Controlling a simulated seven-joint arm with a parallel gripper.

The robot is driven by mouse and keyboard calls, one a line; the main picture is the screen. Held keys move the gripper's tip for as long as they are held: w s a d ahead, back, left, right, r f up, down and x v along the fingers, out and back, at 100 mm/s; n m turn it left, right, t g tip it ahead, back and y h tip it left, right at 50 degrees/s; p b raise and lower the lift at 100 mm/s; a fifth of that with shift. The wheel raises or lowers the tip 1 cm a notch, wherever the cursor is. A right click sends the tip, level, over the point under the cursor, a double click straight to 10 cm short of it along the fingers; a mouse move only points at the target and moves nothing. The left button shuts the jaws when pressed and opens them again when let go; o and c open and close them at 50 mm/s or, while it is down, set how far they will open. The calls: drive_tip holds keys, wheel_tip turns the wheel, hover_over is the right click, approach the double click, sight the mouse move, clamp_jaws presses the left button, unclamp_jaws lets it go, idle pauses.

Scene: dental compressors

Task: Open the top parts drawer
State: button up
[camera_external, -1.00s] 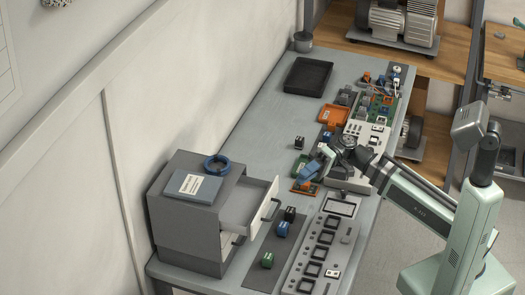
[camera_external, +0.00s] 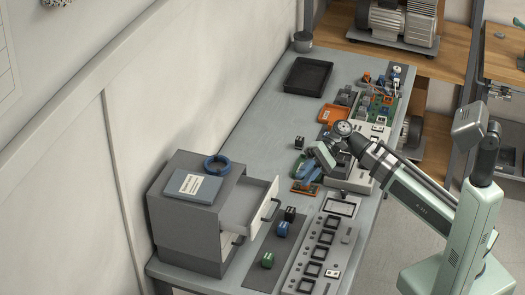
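The grey drawer cabinet (camera_external: 182,225) stands at the near left end of the bench. Its top drawer (camera_external: 243,205) is pulled out to the right, and its inside shows as pale and empty where I can see it. The drawer's dark handle (camera_external: 270,204) is on its front, with nothing touching it. A lower drawer front with a handle (camera_external: 238,240) shows below, partly hidden by the top drawer. My gripper (camera_external: 322,155) is well to the upper right of the drawer, over the middle of the bench. Its fingers are too small to tell open from shut.
A blue roll (camera_external: 217,165) and a blue labelled box (camera_external: 193,185) lie on the cabinet. Blue, black and green blocks stand on a dark strip (camera_external: 262,272) right of the drawer. A grey panel (camera_external: 322,245) lies beyond. A black tray (camera_external: 307,76) is farther back.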

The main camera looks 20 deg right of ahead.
drive_tip(key=x, duration=1.3)
drive_tip(key=shift+s+a+f, duration=0.1)
drive_tip(key=shift+s+a, duration=0.1)
drive_tip(key=shift+a, duration=0.15)
clamp_jaws()
